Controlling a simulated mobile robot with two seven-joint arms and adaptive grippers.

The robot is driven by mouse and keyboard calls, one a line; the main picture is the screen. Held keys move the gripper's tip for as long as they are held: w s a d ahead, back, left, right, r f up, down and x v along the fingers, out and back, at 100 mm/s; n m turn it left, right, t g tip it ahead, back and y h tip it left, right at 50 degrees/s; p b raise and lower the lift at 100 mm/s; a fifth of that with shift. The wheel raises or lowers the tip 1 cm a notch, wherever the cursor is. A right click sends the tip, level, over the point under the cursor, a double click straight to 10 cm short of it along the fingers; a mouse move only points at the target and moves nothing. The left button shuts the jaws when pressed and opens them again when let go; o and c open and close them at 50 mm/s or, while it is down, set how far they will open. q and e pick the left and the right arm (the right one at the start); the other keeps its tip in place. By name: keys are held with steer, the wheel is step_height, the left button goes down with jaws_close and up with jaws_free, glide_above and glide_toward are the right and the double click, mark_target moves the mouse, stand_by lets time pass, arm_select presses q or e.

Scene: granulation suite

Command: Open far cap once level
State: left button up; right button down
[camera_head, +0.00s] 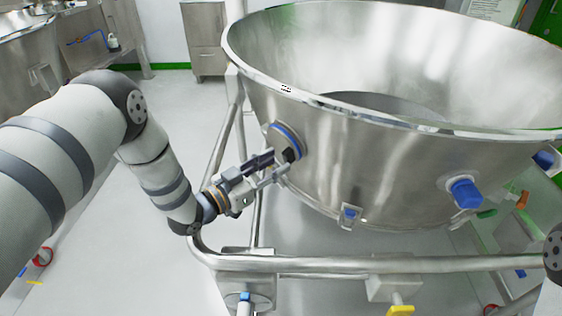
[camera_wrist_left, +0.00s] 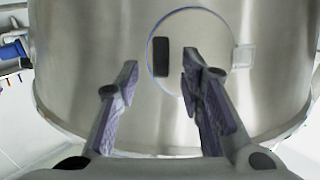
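The far cap (camera_head: 277,138) is a round, blue-rimmed disc on the outer wall of the large steel bowl (camera_head: 350,165). A dark handle (camera_head: 291,154) stands out from it. My left gripper (camera_head: 272,168) is close in front of the cap, pointing at it. In the left wrist view the cap (camera_wrist_left: 200,30) faces me with its black handle (camera_wrist_left: 161,57) upright. The two fingers of the left gripper (camera_wrist_left: 158,80) are spread apart, with the handle in the gap between their tips. I cannot tell whether either finger touches it. My right gripper is out of view.
Another port with a blue knob (camera_head: 465,192) is on the bowl's near wall. A small blue-marked bracket (camera_head: 349,214) sits low between them. A tubular steel frame (camera_head: 330,264) runs below the bowl, under my left wrist. The white floor (camera_head: 120,230) at left is mostly clear.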

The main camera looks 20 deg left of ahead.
arm_select(q)
steer(key=shift+x, duration=1.3)
jaws_close()
steer(key=shift+a, duration=0.15)
steer(key=shift+m+g+h, duration=0.6)
steer(key=shift+m+h, duration=0.2)
steer(key=shift+h, duration=0.1)
steer(key=shift+s+a+f, duration=0.15)
steer(key=shift+s+a, duration=0.2)
steer(key=shift+a, duration=0.3)
steer(key=shift+s+a+f, duration=0.1)
steer(key=shift+s+a, duration=0.2)
steer(key=shift+a, duration=0.35)
steer(key=shift+s+a+f, duration=0.15)
steer(key=shift+s+a, duration=0.2)
steer(key=shift+a, duration=0.35)
steer(key=shift+c, duration=1.1)
jaws_free()
steer(key=shift+o, duration=1.1)
steer(key=shift+w+a+f, duration=0.1)
